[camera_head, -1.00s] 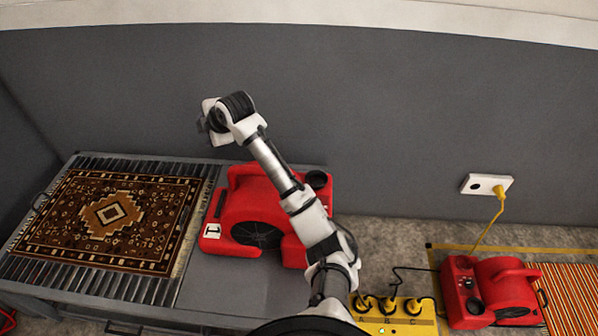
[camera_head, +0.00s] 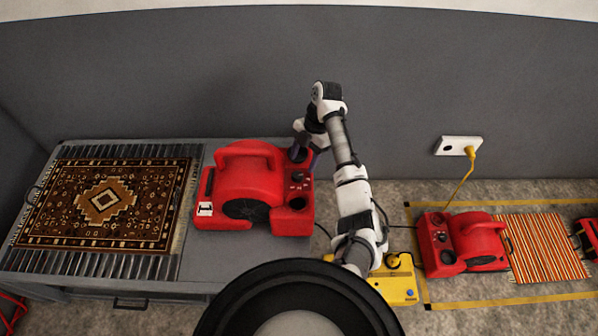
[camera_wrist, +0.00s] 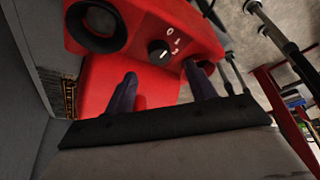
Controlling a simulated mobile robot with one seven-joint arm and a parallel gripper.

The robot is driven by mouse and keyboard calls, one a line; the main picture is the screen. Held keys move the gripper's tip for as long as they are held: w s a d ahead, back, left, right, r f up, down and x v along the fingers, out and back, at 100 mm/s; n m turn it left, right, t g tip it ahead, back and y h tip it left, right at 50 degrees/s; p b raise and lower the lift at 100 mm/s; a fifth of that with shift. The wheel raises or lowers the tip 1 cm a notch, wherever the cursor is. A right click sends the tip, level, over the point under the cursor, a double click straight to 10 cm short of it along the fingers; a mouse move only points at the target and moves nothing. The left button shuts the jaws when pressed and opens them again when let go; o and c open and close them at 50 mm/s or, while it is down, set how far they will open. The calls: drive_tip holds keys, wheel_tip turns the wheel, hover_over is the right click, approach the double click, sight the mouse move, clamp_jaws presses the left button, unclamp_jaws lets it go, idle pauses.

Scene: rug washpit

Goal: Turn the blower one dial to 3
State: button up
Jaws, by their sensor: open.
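Blower one (camera_head: 249,178) is a red blower with a white "1" label on its front left, standing on the grey bench. Its control panel is on the right side, between two round dark openings. The black dial (camera_wrist: 158,51) shows in the wrist view with a small white mark on it and white numerals around its right side; which numeral the mark points at is hard to tell. My gripper (camera_wrist: 160,72) is open and empty. Its two dark fingers are spread, with the dial in view between and beyond the tips. In the head view my gripper (camera_head: 308,156) is over the blower's back right end.
A patterned rug (camera_head: 105,200) lies on rollers at the bench's left. A yellow power box (camera_head: 395,285) is on the floor at right. A second red blower (camera_head: 465,242) stands beside a striped rug (camera_head: 543,248). A yellow cord runs to a wall socket (camera_head: 455,146).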

sight(298, 175)
drive_tip(key=shift+x, duration=2.7)
drive_tip(key=c, duration=1)
drive_tip(key=shift+o, duration=0.2)
